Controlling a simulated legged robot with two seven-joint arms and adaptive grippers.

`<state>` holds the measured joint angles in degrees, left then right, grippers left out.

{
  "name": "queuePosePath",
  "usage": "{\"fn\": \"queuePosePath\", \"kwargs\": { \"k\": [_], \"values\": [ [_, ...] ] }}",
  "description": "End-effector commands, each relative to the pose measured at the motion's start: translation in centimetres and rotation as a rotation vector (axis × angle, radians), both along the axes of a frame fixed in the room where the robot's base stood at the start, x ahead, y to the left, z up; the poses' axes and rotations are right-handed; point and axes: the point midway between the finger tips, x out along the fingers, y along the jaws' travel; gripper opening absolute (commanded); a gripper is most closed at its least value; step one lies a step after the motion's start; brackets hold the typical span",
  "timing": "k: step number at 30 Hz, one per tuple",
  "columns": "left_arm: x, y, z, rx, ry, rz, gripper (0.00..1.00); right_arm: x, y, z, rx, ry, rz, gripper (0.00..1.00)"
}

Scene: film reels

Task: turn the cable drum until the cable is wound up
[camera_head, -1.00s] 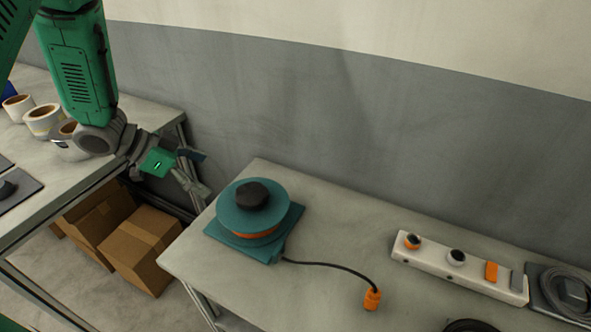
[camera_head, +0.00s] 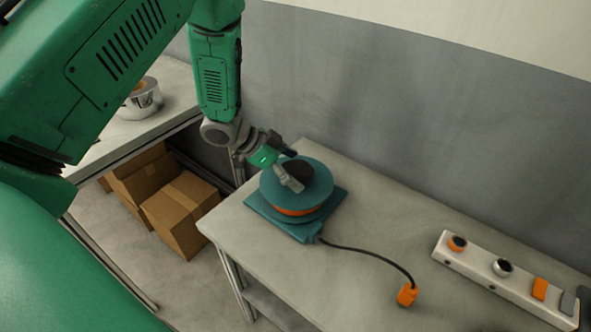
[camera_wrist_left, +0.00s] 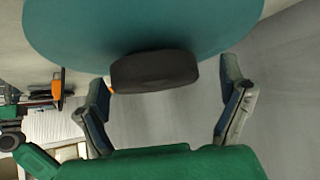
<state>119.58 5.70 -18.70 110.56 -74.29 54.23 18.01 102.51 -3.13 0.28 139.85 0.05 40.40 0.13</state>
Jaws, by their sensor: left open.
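The teal cable drum (camera_head: 318,187) sits on its teal base plate on the table, with a black knob (camera_head: 299,171) on top. Orange shows under the top disc. A black cable (camera_head: 375,254) runs from the base to an orange plug (camera_head: 407,294) lying on the table. My left gripper (camera_head: 291,169) is at the drum's knob. In the left wrist view the left gripper (camera_wrist_left: 165,100) is open, with its fingers apart on either side of the black knob (camera_wrist_left: 153,72) and clear space beside it. My right gripper is not in view.
A white panel (camera_head: 480,267) with knobs and an orange switch lies at the right of the table (camera_head: 350,285). Cardboard boxes (camera_head: 181,214) stand on the floor to the left, below another table (camera_head: 178,105) that holds a tape roll (camera_head: 143,100).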

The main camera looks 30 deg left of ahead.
Motion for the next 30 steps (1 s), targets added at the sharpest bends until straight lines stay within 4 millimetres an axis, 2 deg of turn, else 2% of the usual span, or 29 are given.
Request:
{"fn": "queuePosePath", "kwargs": {
  "k": [8,12,14,23,30],
  "values": [
    [0.04,-0.38,0.02,0.003,0.0,-0.002,0.89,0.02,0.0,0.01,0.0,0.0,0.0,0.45],
    [0.05,-0.27,-0.01,0.001,0.0,-0.002,0.4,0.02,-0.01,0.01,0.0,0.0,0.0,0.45],
    [0.04,-0.21,-0.04,0.0,0.001,-0.002,0.19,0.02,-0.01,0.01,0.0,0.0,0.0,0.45],
    [-0.04,-0.21,-0.06,-0.002,0.002,0.025,0.17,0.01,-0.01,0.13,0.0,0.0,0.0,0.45],
    [-0.1,-0.13,-0.06,-0.001,0.007,0.148,0.17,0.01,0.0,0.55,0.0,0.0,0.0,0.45]
  ]
}}
